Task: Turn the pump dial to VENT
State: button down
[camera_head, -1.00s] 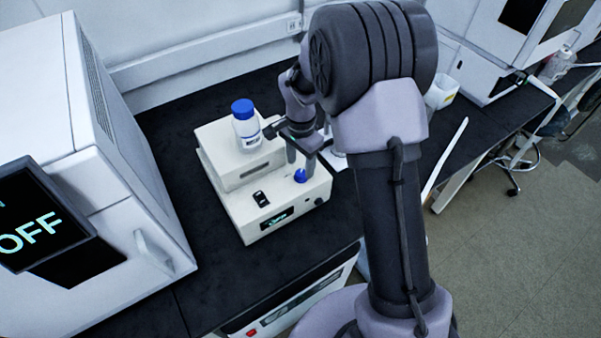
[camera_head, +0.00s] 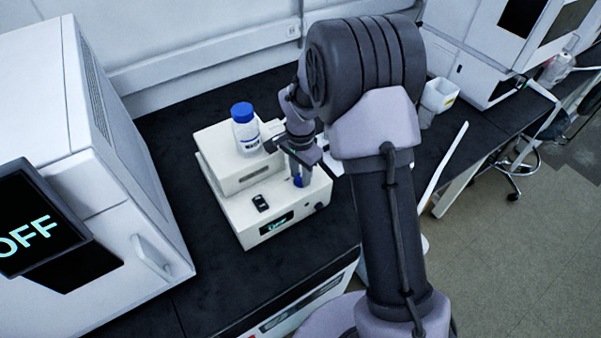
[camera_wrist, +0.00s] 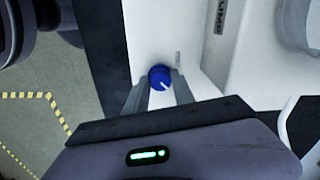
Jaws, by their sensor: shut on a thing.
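The blue pump dial (camera_head: 298,182) sits on the front part of the white pump (camera_head: 233,217). In the wrist view the dial (camera_wrist: 160,78) shows a white pointer line aimed towards the lower right. A small label lies to its right, too small to read. My gripper (camera_head: 301,182) reaches down over the dial, and in the wrist view its two fingers (camera_wrist: 160,85) stand on either side of the dial, shut on it. The fingers partly hide the dial in the head view.
A white bottle with a blue cap (camera_head: 245,128) stands on the pump's raised rear part, beside my gripper. A black switch (camera_head: 261,203) and a lit display (camera_head: 277,224) are on the pump. A large white instrument (camera_head: 150,215) stands at left. Dark bench lies between them.

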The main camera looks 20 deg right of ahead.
jog(key=n+p, duration=0.1)
jog(key=n, duration=0.3)
jog(key=shift+r+n, duration=0.1)
jog(key=shift+n, duration=0.3)
jog(key=n+p, duration=0.1)
jog(key=n, duration=0.3)
jog(key=shift+n+p, duration=0.3)
jog(key=shift+p, duration=0.1)
jog(key=n+p, duration=0.1)
jog(key=n, duration=0.3)
jog(key=shift+n+p, duration=0.65)
jog(key=shift+n, duration=1.45)
jog(key=c, duration=1.1)
grip_release()
jog(key=shift+o, duration=0.2)
